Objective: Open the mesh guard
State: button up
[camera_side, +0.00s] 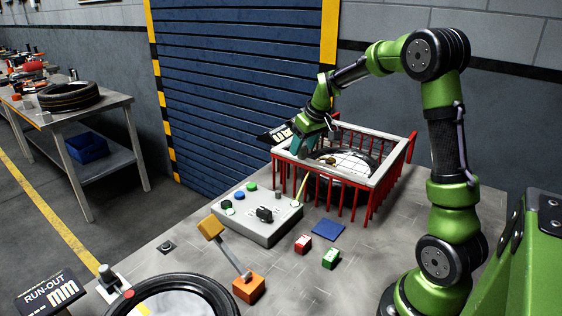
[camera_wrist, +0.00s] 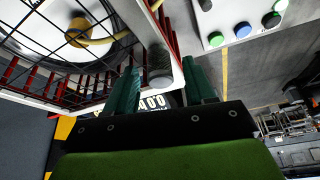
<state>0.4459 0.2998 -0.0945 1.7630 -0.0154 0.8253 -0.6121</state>
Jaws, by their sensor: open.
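The mesh guard (camera_side: 393,162) is a cage of red bars with a pale top frame and dark wire mesh, at the back of the table in the side view. The mesh lies flat across the top, over a tyre (camera_side: 343,160). My gripper (camera_side: 298,146) is at the guard's left corner, pointing down. In the wrist view the guard's pale frame (camera_wrist: 138,22) ends in a corner with a grey round knob (camera_wrist: 160,64). My open gripper (camera_wrist: 162,76) has one teal finger on each side of that knob; I cannot tell whether they touch it.
A grey control box (camera_side: 262,219) with coloured buttons stands just in front of the guard. An orange lever (camera_side: 247,287), small red (camera_side: 303,243) and green (camera_side: 331,258) blocks and a blue pad (camera_side: 328,230) sit nearby. Another tyre (camera_side: 170,299) lies at the front.

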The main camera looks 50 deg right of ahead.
jog(key=shift+w+d+f, duration=0.1)
jog(key=shift+w+f, duration=0.1)
jog(key=shift+f, duration=0.4)
grip_shut()
